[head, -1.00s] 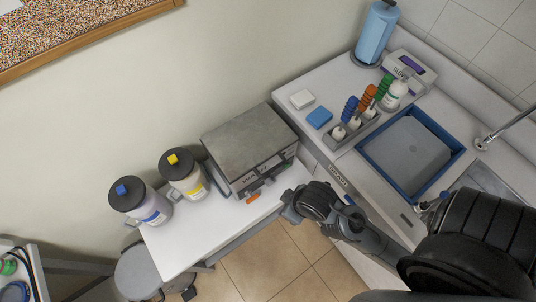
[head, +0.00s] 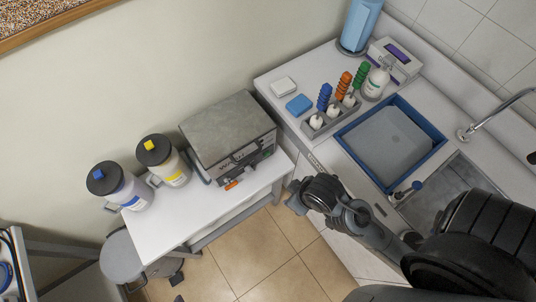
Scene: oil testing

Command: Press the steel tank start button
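The steel tank (head: 228,135) is a grey metal box with a flat lid on the white side table, against the wall. Its front panel (head: 247,160) carries dark markings and small controls, with an orange piece (head: 232,184) at its lower left. The start button is too small to make out. My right gripper (head: 292,199) is at the end of the arm from the lower right, beyond the table's right end and apart from the tank. Its fingers are too small to judge. My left gripper is out of view.
Two jugs, one with a yellow cap (head: 163,160) and one with a blue cap (head: 119,187), stand left of the tank. The white table (head: 185,220) is clear in front. The counter holds a blue tray (head: 437,152), a bottle rack (head: 333,122) and a sink. A stool (head: 122,258) stands lower left.

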